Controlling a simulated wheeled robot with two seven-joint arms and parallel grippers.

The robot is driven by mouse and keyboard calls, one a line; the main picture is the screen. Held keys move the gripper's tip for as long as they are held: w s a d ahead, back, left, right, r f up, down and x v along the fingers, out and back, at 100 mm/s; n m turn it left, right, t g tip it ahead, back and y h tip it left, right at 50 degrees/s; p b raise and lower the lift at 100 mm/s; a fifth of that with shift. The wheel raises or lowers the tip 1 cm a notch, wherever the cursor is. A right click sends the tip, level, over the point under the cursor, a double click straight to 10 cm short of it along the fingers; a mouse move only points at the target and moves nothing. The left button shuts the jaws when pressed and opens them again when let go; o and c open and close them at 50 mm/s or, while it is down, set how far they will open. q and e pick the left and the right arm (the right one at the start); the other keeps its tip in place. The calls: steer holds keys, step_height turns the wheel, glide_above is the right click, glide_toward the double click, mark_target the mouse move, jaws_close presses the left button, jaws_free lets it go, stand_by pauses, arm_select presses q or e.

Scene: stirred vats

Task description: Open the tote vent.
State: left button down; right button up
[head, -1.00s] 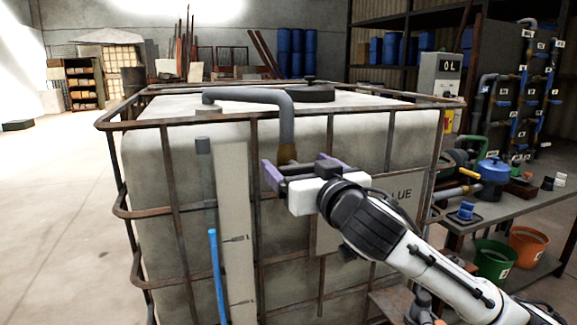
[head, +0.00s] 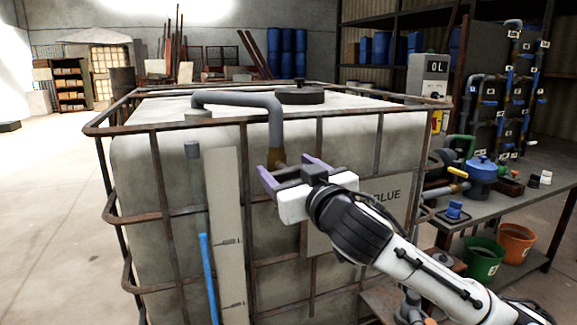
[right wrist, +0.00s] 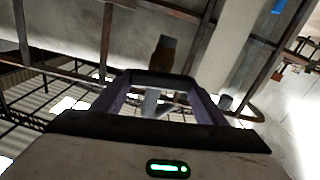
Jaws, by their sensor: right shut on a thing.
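The tote (head: 180,235) is a pale plastic tank in a rusty cage, filling the middle of the head view. A black round lid with a knob (head: 300,96) sits on its top; it looks seated, and I see no other clear vent. My right gripper (head: 286,167) is in front of the tote's front face, at the brown lower end of a bent grey pipe (head: 277,135). Its purple fingers are wide apart, with a dark bar-like piece (right wrist: 158,76) between their tips in the right wrist view. What it is, I cannot tell. My left gripper is out of view.
A cage rail (head: 260,113) runs along the tote's top edge. A bench (head: 520,185) with a blue vessel (head: 482,175) stands at the right, with a green bucket (head: 482,262) and an orange bucket (head: 515,243) below. The floor at the left is clear.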

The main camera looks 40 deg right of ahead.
steer(key=n+p, duration=0.3)
steer(key=n, duration=0.1)
steer(key=shift+a, duration=0.15)
steer(key=shift+n+p, duration=0.65)
steer(key=shift+n, duration=0.45)
steer(key=shift+a+n+p, duration=0.1)
steer(key=shift+n+p, duration=0.55)
steer(key=shift+n, duration=0.25)
steer(key=n+p, duration=0.2)
steer(key=shift+w+f+n, duration=0.1)
steer(key=shift+n, duration=0.3)
steer(key=n+p, duration=0.1)
steer(key=n, duration=0.1)
steer(key=n+p, duration=0.2)
steer(key=shift+a+f, duration=0.15)
steer(key=shift+f, duration=0.05)
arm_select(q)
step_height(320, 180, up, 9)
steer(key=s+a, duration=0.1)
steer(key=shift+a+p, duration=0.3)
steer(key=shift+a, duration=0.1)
arm_select(e)
steer(key=shift+f+n, duration=0.1)
steer(key=shift+n, duration=0.6)
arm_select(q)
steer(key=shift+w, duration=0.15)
